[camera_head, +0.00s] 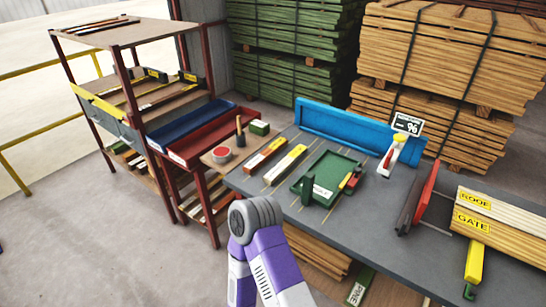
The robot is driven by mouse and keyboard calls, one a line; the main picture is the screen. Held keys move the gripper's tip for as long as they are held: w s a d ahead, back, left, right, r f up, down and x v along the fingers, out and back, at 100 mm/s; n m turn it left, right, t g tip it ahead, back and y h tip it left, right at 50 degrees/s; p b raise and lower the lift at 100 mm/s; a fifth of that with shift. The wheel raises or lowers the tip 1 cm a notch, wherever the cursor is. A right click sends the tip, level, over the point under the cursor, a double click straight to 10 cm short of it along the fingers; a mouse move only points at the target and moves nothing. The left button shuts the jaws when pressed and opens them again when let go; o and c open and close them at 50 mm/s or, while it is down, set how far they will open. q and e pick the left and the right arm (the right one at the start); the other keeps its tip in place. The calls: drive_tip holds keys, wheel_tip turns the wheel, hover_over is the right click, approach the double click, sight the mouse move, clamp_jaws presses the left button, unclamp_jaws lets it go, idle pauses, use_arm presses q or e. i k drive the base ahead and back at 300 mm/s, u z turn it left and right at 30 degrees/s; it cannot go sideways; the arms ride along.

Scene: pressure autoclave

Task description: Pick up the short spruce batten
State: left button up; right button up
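Two short wooden battens lie side by side on thin sticks at the left end of the grey table (420,262). One has red and white markings (265,154); the other has yellow and white markings (285,165). Their labels are too small to read, so I cannot tell which is spruce. A purple and white arm of mine with a grey joint rises at the bottom centre, in front of the table's near edge. Neither gripper shows in this view.
A green tray (309,187) with tools sits right of the battens. A blue trough (357,132) lines the back edge. A moisture meter-like device (391,157), a red upright plate (424,192) and boards labelled ROOF and GATE (500,225) stand further right. Shelves (130,85) stand left.

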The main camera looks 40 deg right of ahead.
sight(275, 173)
drive_tip(key=i, duration=2.8)
drive_tip(key=z, duration=2.6)
